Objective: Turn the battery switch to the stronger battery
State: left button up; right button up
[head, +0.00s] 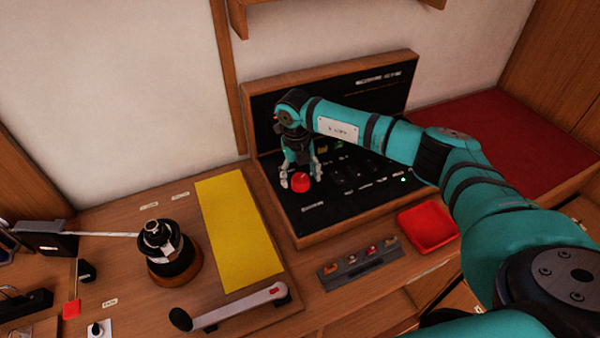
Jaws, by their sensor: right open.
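A black switch panel (345,206) in a wooden frame leans against the back wall. A red knob (301,181) sits at its lower left; I take it for the battery switch. My right gripper (301,184) is open, its fingers pointing down at either side of the red knob. I cannot tell whether the fingers touch it. My right arm crosses in front of the panel and hides part of its middle and right. The knob's setting and the panel's small labels are too small to read. My left gripper is not in view.
A red tray (428,228) and a strip with several small coloured parts (358,262) lie before the panel. A yellow sheet (239,232), a black winch (168,252) and a grey handle (235,307) are on the left. A red cushion (485,135) is at right.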

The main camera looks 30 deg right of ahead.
jog(key=shift+f, duration=0.25)
jog(key=c, duration=1.2)
jog(key=shift+o, duration=0.2)
